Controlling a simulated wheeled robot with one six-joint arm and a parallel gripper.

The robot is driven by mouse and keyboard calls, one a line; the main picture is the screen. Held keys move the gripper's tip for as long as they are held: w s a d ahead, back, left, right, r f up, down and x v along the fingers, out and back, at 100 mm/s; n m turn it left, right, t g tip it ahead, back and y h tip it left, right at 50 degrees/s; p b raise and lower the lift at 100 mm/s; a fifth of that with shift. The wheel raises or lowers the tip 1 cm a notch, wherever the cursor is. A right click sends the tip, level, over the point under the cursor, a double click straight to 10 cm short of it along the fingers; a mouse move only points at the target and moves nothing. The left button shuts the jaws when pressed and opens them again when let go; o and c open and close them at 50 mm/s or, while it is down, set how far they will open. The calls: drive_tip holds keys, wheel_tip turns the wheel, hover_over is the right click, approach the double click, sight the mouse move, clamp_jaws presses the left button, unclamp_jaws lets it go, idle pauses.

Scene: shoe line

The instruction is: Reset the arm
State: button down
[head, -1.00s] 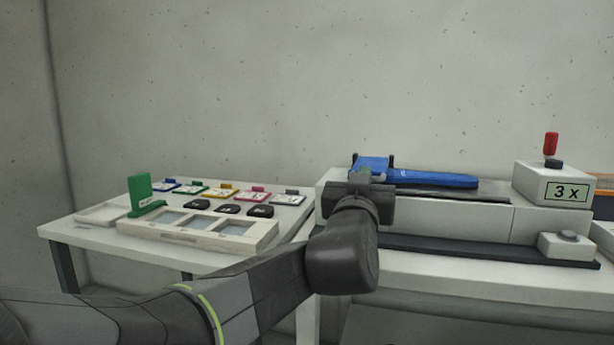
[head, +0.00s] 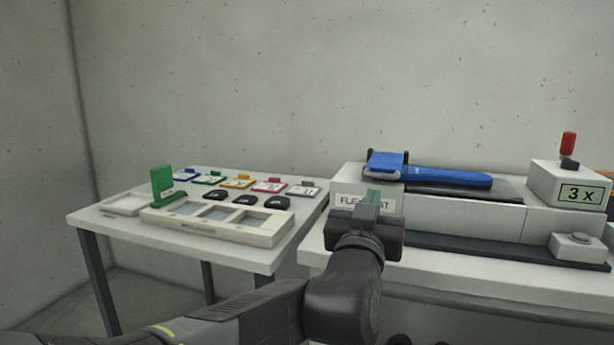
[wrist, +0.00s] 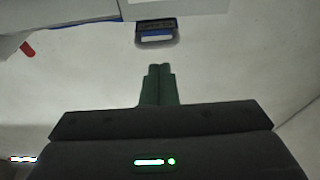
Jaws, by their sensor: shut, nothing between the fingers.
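My gripper (head: 372,197) is in front of the left end of the white machine in the head view, partly covering its "FLEX" label. Its green fingers point away from me. In the wrist view the two fingers (wrist: 159,84) are together with nothing between them. The blue shoe-shaped piece (head: 440,175) lies on top of the machine (head: 470,215), beyond my gripper and apart from it.
On the left table (head: 110,222), a white tray (head: 270,238) with compartments, a green stand (head: 162,186), several coloured cards and black pieces (head: 277,202) lie. A box marked "3 x" (head: 578,193) with a red lever and a button box (head: 578,246) stand right.

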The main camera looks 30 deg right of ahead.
drive_tip(key=shift+s+a+f, duration=0.3)
drive_tip(key=shift+a+f, duration=0.05)
drive_tip(key=shift+f, duration=0.05)
drive_tip(key=w+d+r+b, duration=0.2)
drive_tip(key=w+d+r, duration=0.2)
drive_tip(key=d, duration=0.1)
drive_tip(key=shift+w+d+r, duration=0.2)
drive_tip(key=shift+w+d, duration=0.1)
drive_tip(key=shift+d, duration=0.1)
idle(0.4)
drive_tip(key=shift+f, duration=0.1)
